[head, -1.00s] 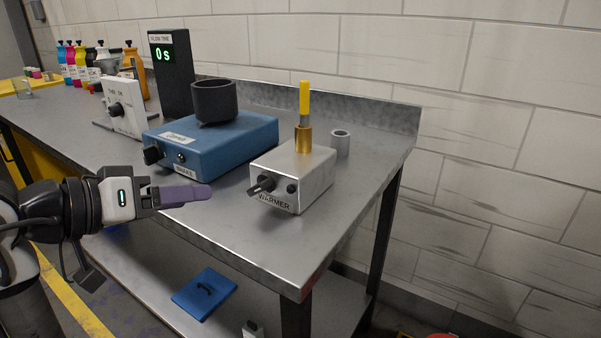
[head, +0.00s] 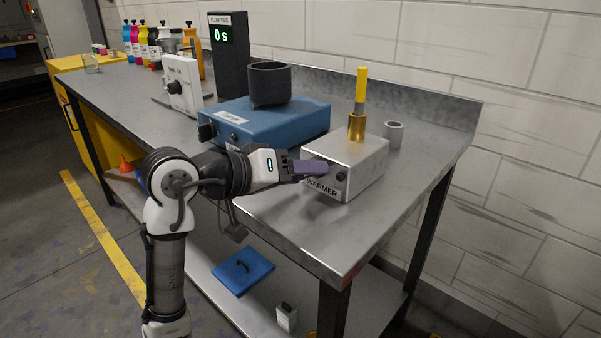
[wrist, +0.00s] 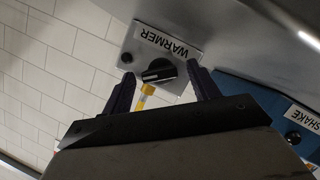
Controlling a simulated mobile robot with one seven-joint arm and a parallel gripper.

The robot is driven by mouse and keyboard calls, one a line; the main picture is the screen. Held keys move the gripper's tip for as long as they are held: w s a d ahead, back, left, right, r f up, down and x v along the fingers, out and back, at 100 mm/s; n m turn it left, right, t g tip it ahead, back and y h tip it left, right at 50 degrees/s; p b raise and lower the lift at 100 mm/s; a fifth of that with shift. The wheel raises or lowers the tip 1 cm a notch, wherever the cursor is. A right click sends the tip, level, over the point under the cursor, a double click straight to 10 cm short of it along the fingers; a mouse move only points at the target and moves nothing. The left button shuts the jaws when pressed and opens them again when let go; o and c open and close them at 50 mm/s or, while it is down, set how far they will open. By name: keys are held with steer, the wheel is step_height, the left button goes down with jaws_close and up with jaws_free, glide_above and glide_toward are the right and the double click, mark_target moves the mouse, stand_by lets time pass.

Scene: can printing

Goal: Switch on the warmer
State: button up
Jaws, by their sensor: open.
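The warmer (head: 345,165) is a silver box with a "WARMER" label on its front, near the right end of the steel bench. A yellow-handled brass tool (head: 358,105) stands upright on top of it. My gripper (head: 318,168) is at the warmer's front face, where it hides the knob in the head view. In the wrist view the black knob (wrist: 159,71) lies between and just ahead of the two open purple fingers (wrist: 160,88). A small dark button (wrist: 127,58) is beside the knob. I cannot tell whether a finger touches the knob.
A blue shaker box (head: 265,122) with a dark cup (head: 270,85) stands left of the warmer. A grey ring (head: 393,135) is behind it at right. A timer (head: 229,50) reads "0 s". The bench front (head: 300,225) is clear.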

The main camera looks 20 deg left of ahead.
steer(key=shift+w+d, duration=0.15)
steer(key=shift+w, duration=0.05)
steer(key=c, duration=1)
steer(key=m+y, duration=0.1)
steer(key=m, duration=0.1)
steer(key=shift+d+m+y, duration=0.1)
steer(key=shift+m+y, duration=0.2)
steer(key=shift+y, duration=0.1)
steer(key=shift+m+t+y+b, duration=0.3)
steer(key=shift+m+y+b, duration=0.45)
steer(key=shift+m, duration=0.45)
